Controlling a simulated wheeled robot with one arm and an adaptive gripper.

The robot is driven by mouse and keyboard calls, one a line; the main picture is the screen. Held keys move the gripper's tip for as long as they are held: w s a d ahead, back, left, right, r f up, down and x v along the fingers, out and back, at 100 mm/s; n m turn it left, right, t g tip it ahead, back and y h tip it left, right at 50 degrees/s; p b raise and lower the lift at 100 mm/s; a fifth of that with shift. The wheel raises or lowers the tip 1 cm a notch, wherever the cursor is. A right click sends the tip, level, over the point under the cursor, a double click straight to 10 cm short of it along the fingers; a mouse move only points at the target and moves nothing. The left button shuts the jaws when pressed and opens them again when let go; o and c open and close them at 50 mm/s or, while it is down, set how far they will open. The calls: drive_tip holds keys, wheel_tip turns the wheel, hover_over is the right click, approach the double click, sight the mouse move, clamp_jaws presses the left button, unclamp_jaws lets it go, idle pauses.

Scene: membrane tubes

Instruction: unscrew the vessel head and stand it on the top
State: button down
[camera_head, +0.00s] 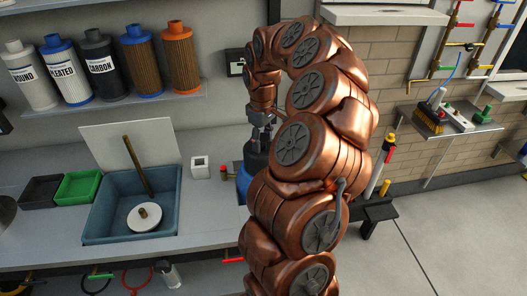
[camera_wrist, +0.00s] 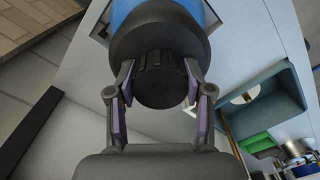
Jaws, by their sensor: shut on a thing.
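The vessel head (camera_wrist: 162,78) is black with a ribbed round knob, and sits on top of the blue vessel (camera_wrist: 128,10) in the wrist view. In the head view the vessel (camera_head: 243,183) shows as a sliver of blue beside the counter, mostly hidden behind my copper arm, with the dark head (camera_head: 256,153) above it. My gripper (camera_wrist: 160,95) is shut on the head's knob, one finger on each side. It also shows small in the head view (camera_head: 262,130), above the head. The head appears to be on the vessel; I cannot tell how far it is screwed.
A small white box (camera_head: 200,167) and a red-capped item (camera_head: 224,171) stand near the vessel. Filter cartridges line the shelf (camera_head: 150,107).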

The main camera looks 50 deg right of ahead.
drive_tip(key=shift+w+d+r+p, duration=0.15)
drive_tip(key=shift+r+p, duration=0.2)
drive_tip(key=shift+r, duration=0.95)
drive_tip(key=shift+r+p, duration=0.5)
drive_tip(key=shift+r, duration=1.1)
